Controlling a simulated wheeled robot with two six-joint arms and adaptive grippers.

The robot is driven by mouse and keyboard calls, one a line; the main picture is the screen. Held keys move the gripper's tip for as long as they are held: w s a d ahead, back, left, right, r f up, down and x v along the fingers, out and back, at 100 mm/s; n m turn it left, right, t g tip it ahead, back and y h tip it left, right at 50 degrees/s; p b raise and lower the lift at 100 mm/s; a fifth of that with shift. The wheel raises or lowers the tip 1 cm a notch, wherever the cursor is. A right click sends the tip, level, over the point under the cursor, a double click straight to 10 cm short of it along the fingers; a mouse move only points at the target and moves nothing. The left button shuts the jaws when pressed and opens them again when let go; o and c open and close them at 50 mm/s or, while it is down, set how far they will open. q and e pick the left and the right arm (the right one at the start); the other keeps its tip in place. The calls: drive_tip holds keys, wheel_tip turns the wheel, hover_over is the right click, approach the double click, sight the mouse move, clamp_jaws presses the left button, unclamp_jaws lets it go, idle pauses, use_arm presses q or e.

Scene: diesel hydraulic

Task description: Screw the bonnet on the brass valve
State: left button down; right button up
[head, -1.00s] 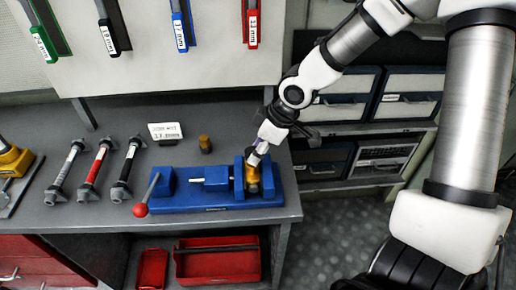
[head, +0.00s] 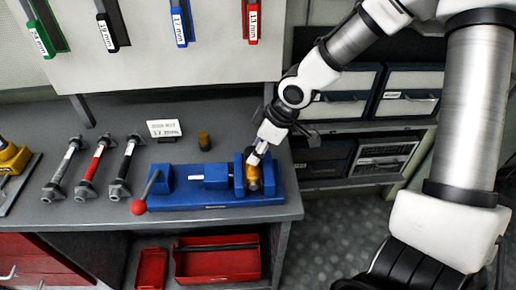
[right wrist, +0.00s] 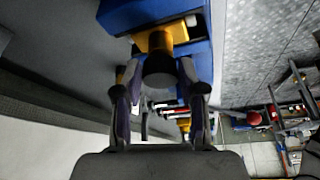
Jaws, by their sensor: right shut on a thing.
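The brass valve (head: 253,184) sits between the jaws of the blue vise (head: 215,199) on the bench. It also shows in the right wrist view as a yellow body (right wrist: 165,37). My right gripper (head: 259,157) is directly above the valve, pointing down. In the right wrist view, my right gripper (right wrist: 160,88) has its fingers on both sides of a dark round piece, which I take for the bonnet (right wrist: 158,72). The bonnet lines up with the valve; whether its thread is engaged cannot be seen. My left gripper is out of view.
A small brass cylinder (head: 204,141) stands behind the vise near a label card (head: 164,129). Several shaft-like tools (head: 92,170) lie to the left. The vise lever has a red ball (head: 138,208). Wrenches (head: 180,22) hang above; red bins (head: 217,261) sit below.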

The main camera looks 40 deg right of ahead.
idle(0.7)
drive_tip(key=shift+f+b, duration=1.25)
drive_tip(key=shift+b, duration=0.15)
drive_tip(key=o, duration=0.8)
wheel_tip(320, 180, up, 10)
drive_tip(key=shift+r, duration=0.1)
drive_tip(key=shift+s+f, duration=0.1)
drive_tip(key=shift+f, duration=0.1)
